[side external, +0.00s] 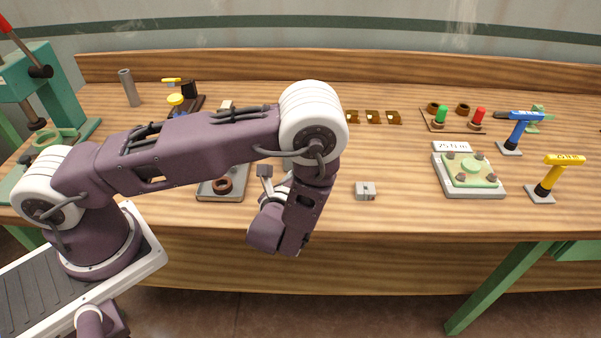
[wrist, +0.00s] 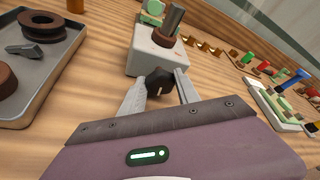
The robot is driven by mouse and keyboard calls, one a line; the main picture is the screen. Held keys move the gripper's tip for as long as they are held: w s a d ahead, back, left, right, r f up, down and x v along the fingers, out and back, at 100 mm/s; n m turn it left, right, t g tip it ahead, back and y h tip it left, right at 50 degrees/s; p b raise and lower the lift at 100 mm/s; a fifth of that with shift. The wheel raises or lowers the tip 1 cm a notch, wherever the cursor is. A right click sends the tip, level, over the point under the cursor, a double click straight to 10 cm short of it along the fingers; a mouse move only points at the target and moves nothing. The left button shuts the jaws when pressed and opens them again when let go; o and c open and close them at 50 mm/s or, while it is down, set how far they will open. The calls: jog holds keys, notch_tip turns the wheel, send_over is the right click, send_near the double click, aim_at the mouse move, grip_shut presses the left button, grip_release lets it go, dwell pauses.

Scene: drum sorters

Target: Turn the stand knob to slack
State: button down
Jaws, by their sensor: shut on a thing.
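The stand (wrist: 148,57) is a light grey block in the wrist view. A grey post with a brown collar rises from its top. Its knob (wrist: 159,82) is dark and round, with a short pale mark, on the face toward me. My gripper (wrist: 162,77) has one pale finger on each side of the knob and is shut on it. I cannot read any slack marking. In the side view my arm hides the stand and knob, and most of my gripper.
A grey tray (wrist: 48,96) with brown rings lies left of the stand in the wrist view. In the side view, a small grey block (side external: 365,190) sits right of my wrist. A green-topped plate (side external: 470,171) and blue (side external: 519,128) and yellow (side external: 551,178) tools stand farther right.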

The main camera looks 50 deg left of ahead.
jog(key=shift+a, duration=0.1)
dwell(0.5)
jog(key=c, duration=0.9)
grip_release()
